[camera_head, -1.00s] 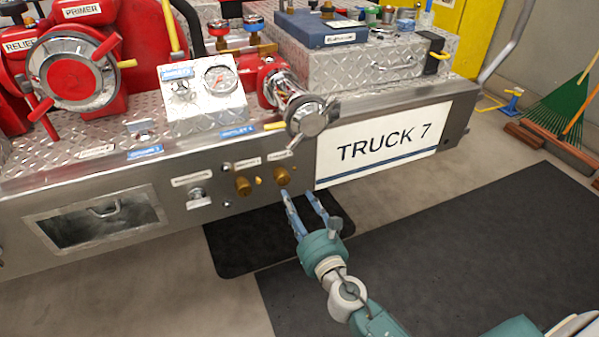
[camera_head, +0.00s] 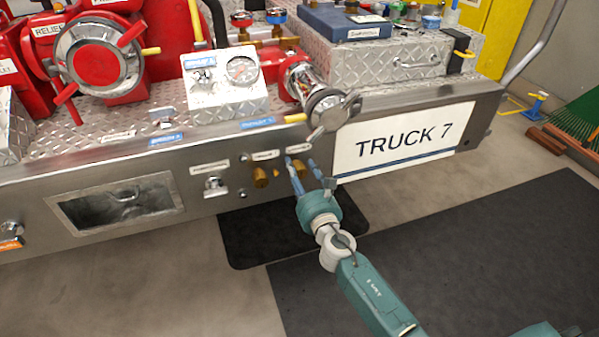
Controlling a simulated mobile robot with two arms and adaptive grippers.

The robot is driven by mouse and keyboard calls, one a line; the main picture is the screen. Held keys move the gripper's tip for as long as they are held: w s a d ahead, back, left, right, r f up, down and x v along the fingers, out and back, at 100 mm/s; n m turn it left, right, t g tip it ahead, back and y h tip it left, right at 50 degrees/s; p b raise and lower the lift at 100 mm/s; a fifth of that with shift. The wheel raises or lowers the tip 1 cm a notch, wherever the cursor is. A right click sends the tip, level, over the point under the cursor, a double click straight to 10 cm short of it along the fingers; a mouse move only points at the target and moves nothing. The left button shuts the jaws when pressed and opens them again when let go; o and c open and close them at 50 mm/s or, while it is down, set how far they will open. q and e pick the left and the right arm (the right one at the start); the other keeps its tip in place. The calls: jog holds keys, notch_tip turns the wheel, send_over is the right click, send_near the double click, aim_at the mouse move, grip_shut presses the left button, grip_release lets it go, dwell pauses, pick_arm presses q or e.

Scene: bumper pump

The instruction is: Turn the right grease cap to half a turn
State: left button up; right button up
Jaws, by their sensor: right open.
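The right grease cap (camera_head: 300,168) is a small brass knob on the steel front panel, below a small white label, and is partly hidden by my gripper. My right gripper (camera_head: 302,163) is open, with its blue fingers on either side of this cap. Whether the fingers touch it cannot be told. The left grease cap (camera_head: 260,176) is a similar brass knob just to the left, clear of the fingers. My left gripper is not in view.
A capped metal outlet (camera_head: 328,108) juts out above the right grease cap. A white "TRUCK 7" sign (camera_head: 405,143) is on the panel to the right. A small steel knob (camera_head: 214,187) and a recess (camera_head: 115,205) lie to the left. Dark mats (camera_head: 450,250) cover the floor.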

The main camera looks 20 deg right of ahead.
jog(key=c, duration=1.1)
jog(key=shift+c, duration=0.2)
